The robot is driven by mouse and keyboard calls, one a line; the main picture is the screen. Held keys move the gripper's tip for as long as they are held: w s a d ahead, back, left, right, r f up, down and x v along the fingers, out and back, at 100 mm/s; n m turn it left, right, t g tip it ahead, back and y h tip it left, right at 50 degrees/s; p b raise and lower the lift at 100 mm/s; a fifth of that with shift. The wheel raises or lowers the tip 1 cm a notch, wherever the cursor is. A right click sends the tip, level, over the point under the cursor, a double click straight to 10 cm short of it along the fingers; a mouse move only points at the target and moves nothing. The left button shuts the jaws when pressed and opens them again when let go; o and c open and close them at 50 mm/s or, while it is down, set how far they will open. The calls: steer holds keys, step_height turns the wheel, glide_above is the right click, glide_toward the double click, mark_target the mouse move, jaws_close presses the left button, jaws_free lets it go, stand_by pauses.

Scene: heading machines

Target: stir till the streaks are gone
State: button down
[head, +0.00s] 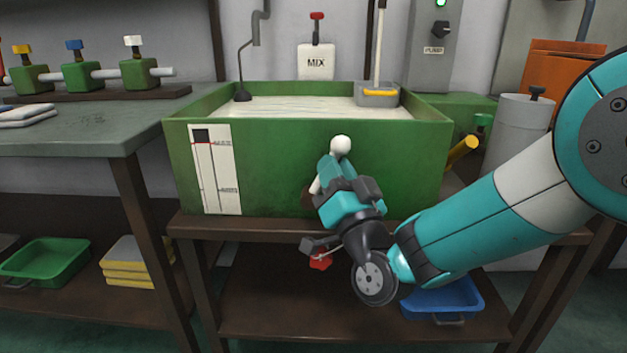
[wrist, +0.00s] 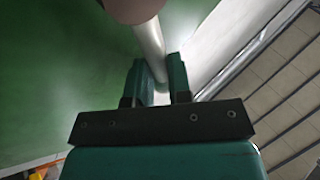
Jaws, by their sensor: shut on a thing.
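The green tank (head: 300,150) stands on a brown bench and holds pale cream liquid (head: 300,106) with faint streaks on its surface. My gripper (head: 328,180) is in front of the tank's front wall, outside it and below the rim. It is shut on a pale rod (wrist: 150,42), which runs between the fingers in the wrist view. A brown end (wrist: 133,8) of the rod shows at the top of that view. In the head view a white ball (head: 340,146) shows just above the fingers; its link to the rod is partly hidden.
A black bent rod (head: 243,75) dips into the tank's left end. A grey holder (head: 377,94) sits at the right. Behind are a white MIX box (head: 316,62) and a PUMP panel (head: 434,45). A red knob (head: 320,262) is below my gripper. A worktable (head: 80,135) flanks the left.

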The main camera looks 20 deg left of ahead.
steer(key=shift+w+d+r+t, duration=0.15)
steer(key=shift+r+t, duration=0.15)
steer(key=shift+r, duration=0.05)
steer(key=c, duration=1.1)
jaws_free()
steer(key=shift+d, duration=0.1)
steer(key=shift+o, duration=0.2)
steer(key=shift+f, duration=0.15)
steer(key=shift+f, duration=0.1)
steer(key=b+v, duration=0.7)
steer(key=v, duration=1)
steer(key=shift+s, duration=0.25)
steer(key=shift+d, duration=0.15)
